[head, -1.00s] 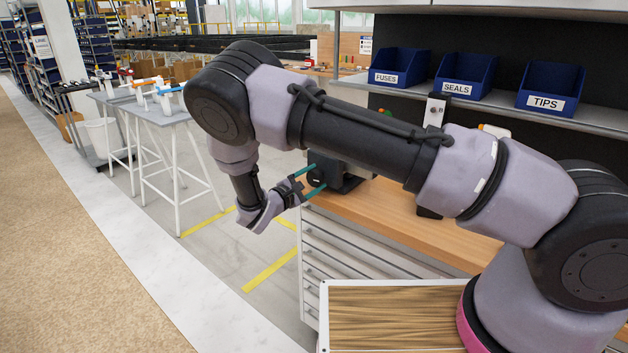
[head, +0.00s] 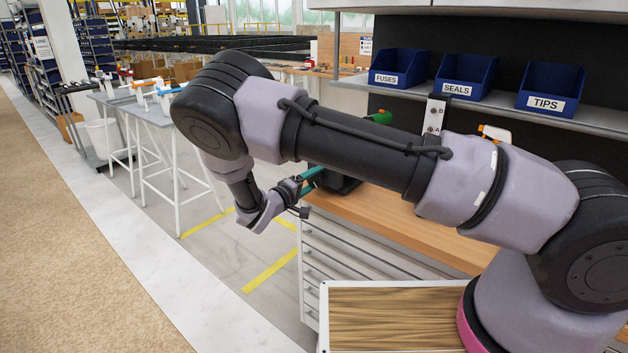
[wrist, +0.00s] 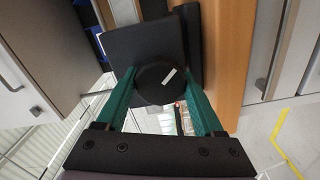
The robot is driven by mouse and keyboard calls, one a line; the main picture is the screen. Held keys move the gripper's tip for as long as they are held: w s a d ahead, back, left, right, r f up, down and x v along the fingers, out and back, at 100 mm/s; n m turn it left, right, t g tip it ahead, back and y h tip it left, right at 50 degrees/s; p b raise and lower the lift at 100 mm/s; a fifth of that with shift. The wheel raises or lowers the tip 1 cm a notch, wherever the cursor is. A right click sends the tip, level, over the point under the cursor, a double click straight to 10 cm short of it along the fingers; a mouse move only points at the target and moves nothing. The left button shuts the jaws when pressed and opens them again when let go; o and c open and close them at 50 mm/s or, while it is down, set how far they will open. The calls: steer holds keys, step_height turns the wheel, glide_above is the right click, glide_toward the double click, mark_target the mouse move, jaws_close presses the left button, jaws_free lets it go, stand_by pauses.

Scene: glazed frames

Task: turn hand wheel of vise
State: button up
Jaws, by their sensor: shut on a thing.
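The vise (head: 345,184) is a dark block at the near left end of the wooden bench, partly hidden behind my arm. In the wrist view the vise body (wrist: 146,44) stands behind its hand wheel (wrist: 153,89), a black round disc with a short white mark. My gripper (wrist: 161,80) has its two teal fingers on opposite sides of the wheel's rim and is shut on it. In the head view my gripper (head: 312,178) reaches in from the left at the bench's edge, and the wheel is hidden there.
The wooden bench top (head: 385,220) sits over a cabinet of drawers (head: 345,260). Blue bins (head: 465,77) stand on the shelf behind. A grey table (head: 150,112) stands at the left, with open floor between it and the bench.

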steer(key=m, duration=0.4)
steer(key=shift+s+a+f+m, duration=0.1)
steer(key=shift+s+a+m, duration=0.05)
steer(key=shift+m, duration=1.95)
steer(key=shift+s, duration=0.1)
steer(key=o, duration=1.3)
steer(key=shift+o, duration=0.2)
steer(key=v, duration=1)
steer(key=shift+s+a, duration=0.25)
steer(key=shift+s, duration=0.05)
